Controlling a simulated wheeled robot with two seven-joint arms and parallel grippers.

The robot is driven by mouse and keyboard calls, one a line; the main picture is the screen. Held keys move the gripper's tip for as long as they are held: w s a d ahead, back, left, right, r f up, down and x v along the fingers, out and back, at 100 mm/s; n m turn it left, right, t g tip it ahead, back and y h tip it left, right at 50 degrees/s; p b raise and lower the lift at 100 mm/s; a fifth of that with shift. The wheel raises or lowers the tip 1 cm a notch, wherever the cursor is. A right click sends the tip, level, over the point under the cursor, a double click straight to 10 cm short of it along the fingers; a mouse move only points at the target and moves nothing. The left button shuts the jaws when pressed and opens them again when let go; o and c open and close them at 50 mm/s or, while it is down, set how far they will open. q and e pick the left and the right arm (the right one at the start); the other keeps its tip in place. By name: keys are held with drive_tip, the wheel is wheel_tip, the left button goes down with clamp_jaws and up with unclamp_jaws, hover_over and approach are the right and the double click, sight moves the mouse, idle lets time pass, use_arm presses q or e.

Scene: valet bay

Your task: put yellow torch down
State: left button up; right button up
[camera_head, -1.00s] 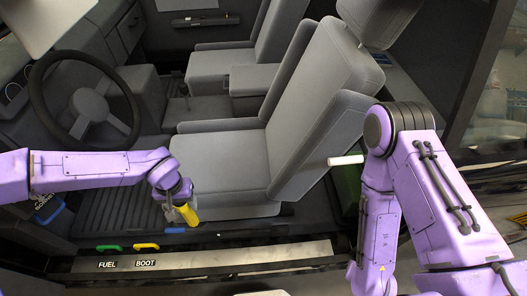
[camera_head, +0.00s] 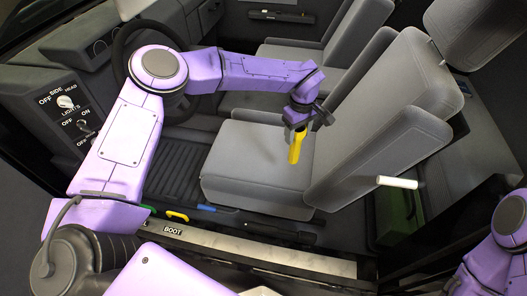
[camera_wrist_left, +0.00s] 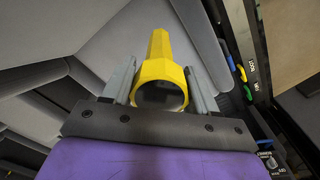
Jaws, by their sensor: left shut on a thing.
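The yellow torch (camera_head: 296,146) hangs from my left gripper (camera_head: 299,124), long end down, over the front seat cushion (camera_head: 245,150). In the left wrist view the torch (camera_wrist_left: 160,72) sits between the two grey fingers, its wide round end nearest the camera. The left gripper (camera_wrist_left: 160,88) is shut on it. I cannot tell how far the torch's lower end is above the cushion. My right arm shows only at the lower right edge of the head view, and its gripper is out of view.
The seat backrest (camera_head: 375,120) rises right of the torch. A white cylinder (camera_head: 397,182) sticks out beside it. The steering wheel (camera_head: 122,45) is behind my left arm. Yellow (camera_head: 177,215) and blue (camera_head: 206,209) handles line the sill. A light switch panel (camera_head: 75,115) is at left.

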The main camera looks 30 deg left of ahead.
use_arm(q)
drive_tip(key=a+f+p, duration=0.2)
drive_tip(key=a+f, duration=1)
drive_tip(key=a, duration=0.2)
drive_tip(key=shift+f, duration=0.4)
drive_tip(key=shift+s, duration=0.1)
drive_tip(key=shift+f, duration=0.2)
drive_tip(key=o, duration=1.2)
drive_tip(key=shift+c, duration=0.2)
wheel_tip(320, 180, up, 12)
drive_tip(key=shift+r, duration=0.2)
